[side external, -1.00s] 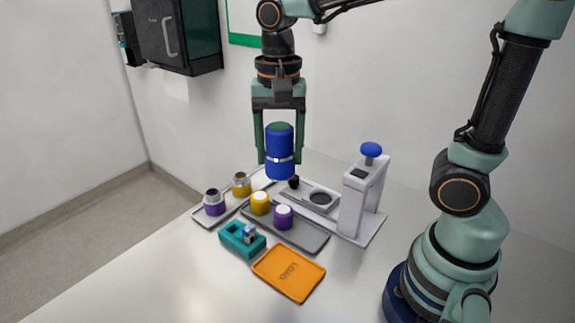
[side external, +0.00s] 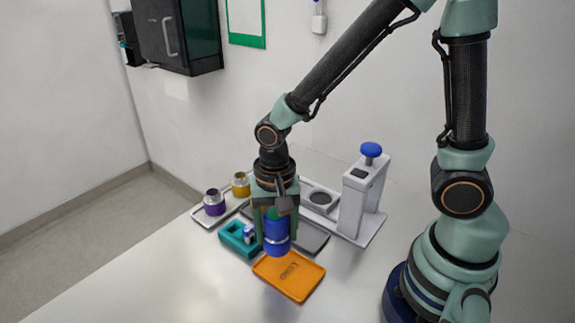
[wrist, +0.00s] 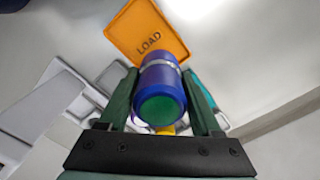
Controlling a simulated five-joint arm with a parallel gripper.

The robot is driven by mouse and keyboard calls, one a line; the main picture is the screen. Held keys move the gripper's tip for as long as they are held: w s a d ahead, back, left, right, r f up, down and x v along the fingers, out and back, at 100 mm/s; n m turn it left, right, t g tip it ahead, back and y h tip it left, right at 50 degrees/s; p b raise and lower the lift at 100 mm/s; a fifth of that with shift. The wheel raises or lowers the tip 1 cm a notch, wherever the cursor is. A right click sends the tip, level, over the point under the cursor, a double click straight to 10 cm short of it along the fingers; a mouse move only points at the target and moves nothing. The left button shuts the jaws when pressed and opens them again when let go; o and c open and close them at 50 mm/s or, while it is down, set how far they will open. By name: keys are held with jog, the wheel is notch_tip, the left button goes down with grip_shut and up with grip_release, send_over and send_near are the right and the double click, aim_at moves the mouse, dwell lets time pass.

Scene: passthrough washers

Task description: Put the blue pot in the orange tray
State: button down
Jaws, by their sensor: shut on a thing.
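The blue pot (side external: 276,241) is a dark blue cylinder with a light band and a green top. My gripper (side external: 276,230) is shut on it and holds it upright. In the side view its bottom overlaps the upper left edge of the orange tray (side external: 291,279); I cannot tell the exact height above the tray. In the wrist view the pot (wrist: 160,88) sits between the two fingers (wrist: 160,95). The orange tray, marked LOAD, shows beyond it (wrist: 138,22) and looks empty.
A teal block (side external: 236,242) with a small part in it stands left of the pot. A light tray (side external: 202,220) holds purple and yellow jars. A grey tray (side external: 314,238) is partly hidden behind my gripper. A white press with a blue knob (side external: 371,150) stands behind right. The front table is clear.

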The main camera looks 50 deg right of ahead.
aim_at(277, 247)
jog(key=shift+f, duration=2.45)
jog(key=shift+f, duration=0.1)
jog(key=shift+c, duration=0.4)
grip_release()
notch_tip(277, 247, up, 12)
jog(key=shift+r, duration=0.1)
jog(key=s+d+r+n+t, duration=0.1)
jog(key=d+r+n+t, duration=0.4)
jog(key=d+r+n, duration=0.4)
jog(key=shift+r+t, duration=0.3)
jog(key=shift+r, duration=0.3)
